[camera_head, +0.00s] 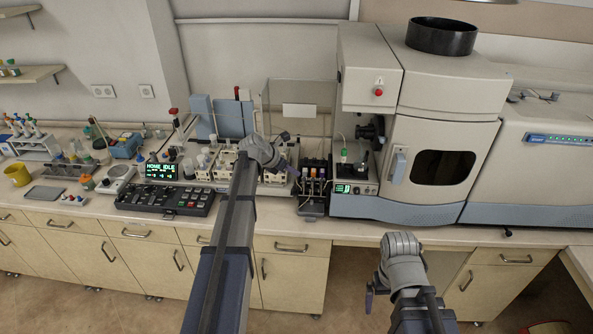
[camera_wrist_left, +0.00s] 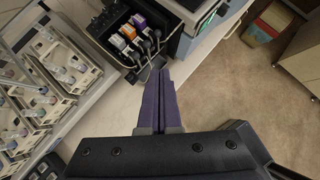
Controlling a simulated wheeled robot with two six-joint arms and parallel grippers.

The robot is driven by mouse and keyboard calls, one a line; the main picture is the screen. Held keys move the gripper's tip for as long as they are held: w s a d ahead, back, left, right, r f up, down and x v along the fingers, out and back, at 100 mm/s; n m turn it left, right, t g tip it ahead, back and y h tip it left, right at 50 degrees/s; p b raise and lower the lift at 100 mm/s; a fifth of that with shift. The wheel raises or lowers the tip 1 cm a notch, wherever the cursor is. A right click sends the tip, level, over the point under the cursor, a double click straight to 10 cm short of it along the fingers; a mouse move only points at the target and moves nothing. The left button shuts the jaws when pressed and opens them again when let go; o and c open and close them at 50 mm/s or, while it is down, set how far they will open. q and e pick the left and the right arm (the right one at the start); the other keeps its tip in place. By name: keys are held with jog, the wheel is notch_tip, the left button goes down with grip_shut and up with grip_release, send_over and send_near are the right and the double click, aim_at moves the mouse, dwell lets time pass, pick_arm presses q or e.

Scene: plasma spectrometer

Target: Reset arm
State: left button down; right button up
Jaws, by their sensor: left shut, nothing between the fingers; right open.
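My left arm reaches up over the bench in the head view, and its gripper (camera_head: 291,168) is near the front of the tube racks, left of the peristaltic pump unit (camera_head: 313,188). In the left wrist view the purple fingers of this gripper (camera_wrist_left: 160,92) are together with nothing between them. Their tips appear just below the pump unit (camera_wrist_left: 130,40) in the picture; I cannot tell whether they touch it. My right gripper (camera_head: 369,298) is low in front of the bench, with a purple finger showing beside the wrist. It holds nothing visible.
The spectrometer (camera_head: 480,115) stands right of the pump unit. Tube racks (camera_wrist_left: 35,95) fill the left of the wrist view. A black control panel (camera_head: 165,198) lies near the bench edge, below a display reading "HOME IDLE" (camera_head: 163,170). Open floor lies before the cabinets (camera_head: 295,280).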

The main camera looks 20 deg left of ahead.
dwell(0.4)
pick_arm(q)
jog(key=s+d+f+m+g+y+b, duration=0.1)
jog(key=s+d+f+m+g+b, duration=0.25)
jog(key=s+d+f+m, duration=0.4)
jog(key=s+d+f+m+g+b, duration=0.2)
jog(key=s+d+f+m+b, duration=0.2)
jog(key=s+d+m, duration=0.65)
jog(key=s+d+f+m+g+y+b, duration=0.1)
jog(key=s+d+f+m+y+b, duration=0.1)
jog(key=s+m, duration=0.6)
jog(key=s+d+f+m+g+y+b, duration=0.1)
jog(key=s+d+f+m+y+b, duration=0.1)
jog(key=s+d+f+m, duration=0.3)
jog(key=s+d+m+b, duration=0.1)
jog(key=s+m, duration=0.2)
jog(key=shift+f+y+b, duration=0.15)
jog(key=shift+y+b, duration=0.25)
jog(key=shift+s+f, duration=0.1)
